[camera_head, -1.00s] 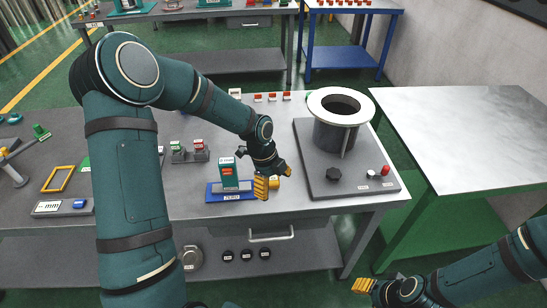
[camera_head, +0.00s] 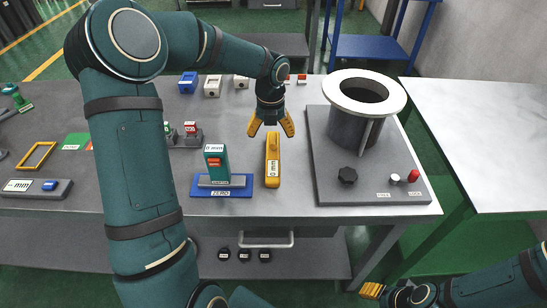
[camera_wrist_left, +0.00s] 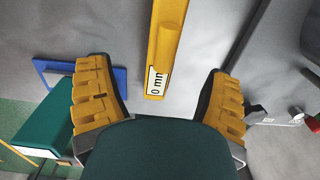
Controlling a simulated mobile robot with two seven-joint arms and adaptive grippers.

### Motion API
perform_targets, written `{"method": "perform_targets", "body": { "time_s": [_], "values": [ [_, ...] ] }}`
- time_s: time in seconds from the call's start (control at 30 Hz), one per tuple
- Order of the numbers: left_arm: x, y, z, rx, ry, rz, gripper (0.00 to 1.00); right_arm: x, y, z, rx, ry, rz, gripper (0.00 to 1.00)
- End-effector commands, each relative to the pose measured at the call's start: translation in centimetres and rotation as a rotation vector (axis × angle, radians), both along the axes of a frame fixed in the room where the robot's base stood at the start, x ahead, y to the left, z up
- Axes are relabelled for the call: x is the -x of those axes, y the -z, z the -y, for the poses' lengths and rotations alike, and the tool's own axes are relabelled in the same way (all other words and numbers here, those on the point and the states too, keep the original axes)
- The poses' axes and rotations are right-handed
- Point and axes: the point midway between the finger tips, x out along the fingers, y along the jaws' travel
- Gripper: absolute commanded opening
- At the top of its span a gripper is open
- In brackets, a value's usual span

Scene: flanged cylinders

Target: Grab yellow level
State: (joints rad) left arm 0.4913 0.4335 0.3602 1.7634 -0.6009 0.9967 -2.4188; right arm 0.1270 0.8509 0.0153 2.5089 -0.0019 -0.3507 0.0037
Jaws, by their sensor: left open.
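The yellow level (camera_head: 272,166) is a narrow yellow bar lying on the grey table, pointing away from me, with a white label. It also shows in the left wrist view (camera_wrist_left: 166,40), between the two fingers, with "0 mm" on its label. My left gripper (camera_head: 271,126) is open above the far end of the level, its yellow fingers spread to either side, apart from it. In the wrist view the left gripper (camera_wrist_left: 160,105) holds nothing. My right gripper (camera_head: 372,290) is low at the bottom right, away from the table top; its jaw state is unclear.
A green gauge (camera_head: 217,164) stands on a blue ZERO base (camera_head: 236,191) just left of the level. Small blocks line the back.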

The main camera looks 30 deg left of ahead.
Motion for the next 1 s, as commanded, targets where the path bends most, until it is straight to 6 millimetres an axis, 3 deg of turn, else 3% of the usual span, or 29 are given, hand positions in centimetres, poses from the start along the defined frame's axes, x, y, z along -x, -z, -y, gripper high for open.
{"method": "perform_targets", "body": {
  "time_s": [0.1, 0.47, 0.73, 1.0],
  "values": [
    [0.0, 2.2, 0.1, 0.002, 0.0, -0.003, 0.8, -0.2, 0.7, 0.0, 0.0, 0.001, 0.003, 0.47],
    [0.1, 4.6, 0.2, 0.002, -0.001, -0.002, 0.8, -0.3, 1.4, 0.0, 0.001, 0.002, 0.007, 0.47],
    [0.2, 8.4, 0.6, 0.002, -0.001, -0.003, 0.8, -0.6, 2.9, 0.1, 0.003, 0.003, 0.014, 0.47],
    [0.1, 8.7, 0.6, 0.0, -0.002, 0.0, 0.8, -0.6, 2.9, 0.1, 0.003, 0.004, 0.015, 0.47]
  ]
}}
